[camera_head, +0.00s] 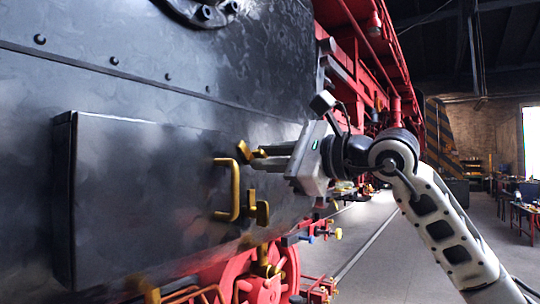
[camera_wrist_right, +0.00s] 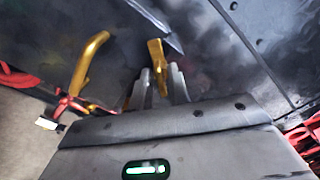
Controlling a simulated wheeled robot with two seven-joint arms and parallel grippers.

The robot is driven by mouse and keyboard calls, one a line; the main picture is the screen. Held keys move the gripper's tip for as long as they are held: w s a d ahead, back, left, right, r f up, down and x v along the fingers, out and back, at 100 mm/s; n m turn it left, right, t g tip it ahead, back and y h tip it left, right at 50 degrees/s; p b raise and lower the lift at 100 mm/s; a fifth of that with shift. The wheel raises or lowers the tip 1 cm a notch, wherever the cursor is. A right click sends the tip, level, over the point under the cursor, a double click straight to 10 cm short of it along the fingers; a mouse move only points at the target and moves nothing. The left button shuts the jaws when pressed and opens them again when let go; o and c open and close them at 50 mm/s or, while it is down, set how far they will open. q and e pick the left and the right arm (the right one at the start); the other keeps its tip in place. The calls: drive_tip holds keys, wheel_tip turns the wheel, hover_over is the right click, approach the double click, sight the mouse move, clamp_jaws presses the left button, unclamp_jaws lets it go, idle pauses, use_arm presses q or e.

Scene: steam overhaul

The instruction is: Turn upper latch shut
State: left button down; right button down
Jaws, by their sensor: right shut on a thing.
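The upper latch (camera_head: 246,152) is a small brass piece beside the top of the brass handle on the dark door (camera_head: 140,200). My right gripper (camera_head: 268,158) reaches in from the right and is shut on this latch. In the right wrist view, the latch (camera_wrist_right: 156,55) rises from between the two grey fingers (camera_wrist_right: 162,88). The fingers hide part of it. The lower latch (camera_head: 260,212) is a separate brass piece below, beside the handle's lower end. My left gripper is out of view.
The brass handle (camera_head: 235,190) stands out close to the left of my right gripper; it also shows in the right wrist view (camera_wrist_right: 88,62). Red wheels (camera_head: 265,285) and rods lie below. The floor (camera_head: 370,235) at right is open.

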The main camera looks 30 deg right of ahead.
drive_tip(key=shift+f+n+p, duration=0.15)
drive_tip(key=shift+n+p, duration=0.15)
drive_tip(key=shift+n, duration=3.5)
drive_tip(key=shift+a+n, duration=0.1)
drive_tip(key=shift+n, duration=0.2)
drive_tip(key=c, duration=1.6)
unclamp_jaws()
drive_tip(key=shift+o, duration=0.2)
